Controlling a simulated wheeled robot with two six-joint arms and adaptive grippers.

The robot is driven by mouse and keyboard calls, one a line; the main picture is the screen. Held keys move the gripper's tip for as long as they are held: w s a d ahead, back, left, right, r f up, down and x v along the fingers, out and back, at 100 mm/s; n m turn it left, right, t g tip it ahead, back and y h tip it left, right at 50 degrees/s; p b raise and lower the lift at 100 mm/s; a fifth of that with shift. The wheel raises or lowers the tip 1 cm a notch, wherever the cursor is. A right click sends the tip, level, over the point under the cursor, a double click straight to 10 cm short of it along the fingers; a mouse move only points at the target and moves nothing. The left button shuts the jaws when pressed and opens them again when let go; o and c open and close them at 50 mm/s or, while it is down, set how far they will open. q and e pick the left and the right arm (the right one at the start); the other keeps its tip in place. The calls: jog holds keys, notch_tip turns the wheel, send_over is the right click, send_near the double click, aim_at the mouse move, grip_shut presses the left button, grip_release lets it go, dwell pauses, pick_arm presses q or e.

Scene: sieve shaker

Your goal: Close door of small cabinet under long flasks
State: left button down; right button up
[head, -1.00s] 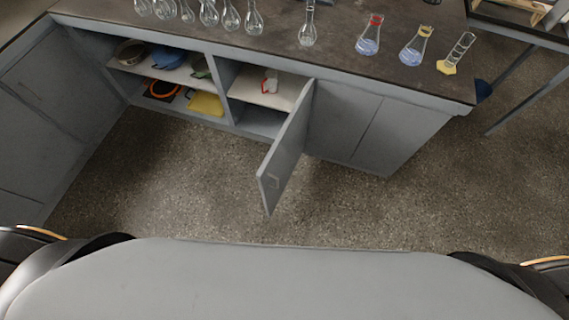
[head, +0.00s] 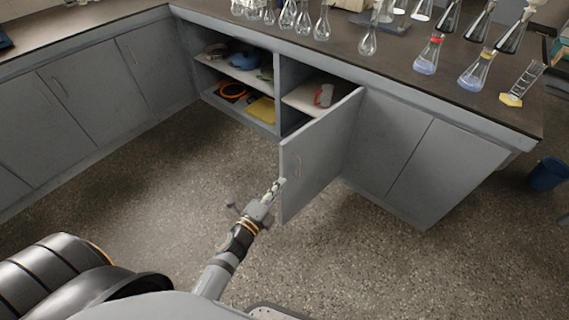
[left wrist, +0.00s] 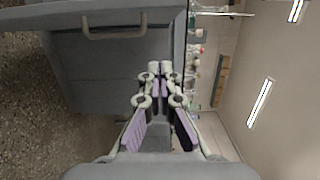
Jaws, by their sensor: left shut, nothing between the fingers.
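The grey cabinet door (head: 319,152) stands open, swung out from the cabinet under the long flasks (head: 292,17). Its handle shows in the left wrist view on the door face (left wrist: 114,34). My left gripper (head: 275,187) is shut and empty, beside the free edge of the door at its lower left. In the left wrist view its fingertips (left wrist: 153,68) come together by the door's edge. I cannot tell whether they touch it. My right gripper is not in view.
The open cabinet shelf (head: 303,99) holds a red and white item (head: 323,95). The left compartment holds pans and a yellow item (head: 262,109). Flasks with blue liquid (head: 428,55) stand on the dark countertop (head: 400,60). A blue bin (head: 546,173) stands at right. The floor before the cabinets is clear.

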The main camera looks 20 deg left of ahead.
aim_at(284, 160)
pick_arm(q)
jog(key=shift+w+a, duration=0.3)
jog(key=shift+w, duration=1.35)
jog(key=shift+w+a, duration=0.25)
jog(key=shift+w, duration=1.45)
jog(key=shift+w+a, duration=0.3)
jog(key=shift+w, duration=1.35)
jog(key=shift+a, duration=0.15)
